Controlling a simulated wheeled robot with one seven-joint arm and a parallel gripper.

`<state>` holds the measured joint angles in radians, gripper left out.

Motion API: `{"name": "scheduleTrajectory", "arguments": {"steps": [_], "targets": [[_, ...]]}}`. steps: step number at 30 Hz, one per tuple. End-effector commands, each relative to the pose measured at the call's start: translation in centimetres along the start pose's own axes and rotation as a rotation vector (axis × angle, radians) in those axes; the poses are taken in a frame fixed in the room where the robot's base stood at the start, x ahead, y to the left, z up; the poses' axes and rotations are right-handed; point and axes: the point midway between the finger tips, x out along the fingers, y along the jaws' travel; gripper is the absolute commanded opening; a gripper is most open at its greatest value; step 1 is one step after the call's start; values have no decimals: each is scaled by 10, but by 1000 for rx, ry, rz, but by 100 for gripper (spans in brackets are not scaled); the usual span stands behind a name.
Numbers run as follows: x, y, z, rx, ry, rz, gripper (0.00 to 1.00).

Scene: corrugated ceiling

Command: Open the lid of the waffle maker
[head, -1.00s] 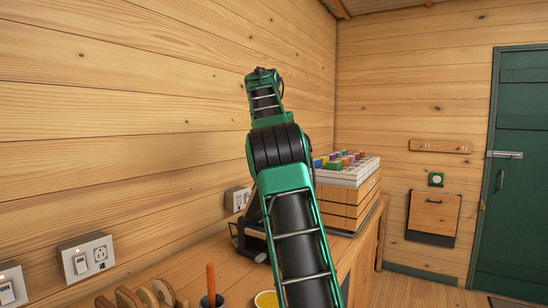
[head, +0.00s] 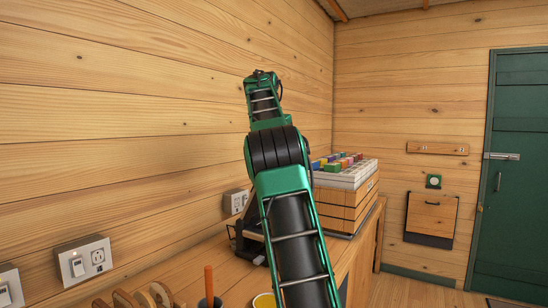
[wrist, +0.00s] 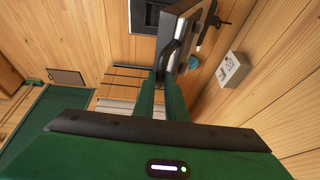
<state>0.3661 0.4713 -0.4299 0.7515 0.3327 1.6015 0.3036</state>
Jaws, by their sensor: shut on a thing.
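The waffle maker (head: 247,240) is a dark appliance on the counter by the left wall, largely hidden behind my arm in the head view. In the wrist view its grey and black lid (wrist: 196,32) is tilted, with a dark plate (wrist: 151,14) beside it, so the lid looks partly raised. My gripper (wrist: 166,80) has its two green fingers close together on the dark lid handle (wrist: 170,57). The exact contact is hard to see. In the head view the fingers are hidden by my arm.
A wooden crate (head: 345,208) with coloured blocks on top stands behind the waffle maker. Wall sockets (head: 82,260) line the left wall. Wooden discs (head: 160,294), a dark cup with an orange handle (head: 209,284) and a yellow cup (head: 264,300) sit in front.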

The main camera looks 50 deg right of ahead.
Motion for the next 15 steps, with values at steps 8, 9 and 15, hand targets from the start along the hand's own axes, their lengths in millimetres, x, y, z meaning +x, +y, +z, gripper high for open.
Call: {"name": "scheduleTrajectory", "arguments": {"steps": [8,9,15], "targets": [[5,-3,3,-6,-8,4,30],[4,-3,3,-5,-7,4,30],[2,-2,2,-3,-4,2,30]]}}
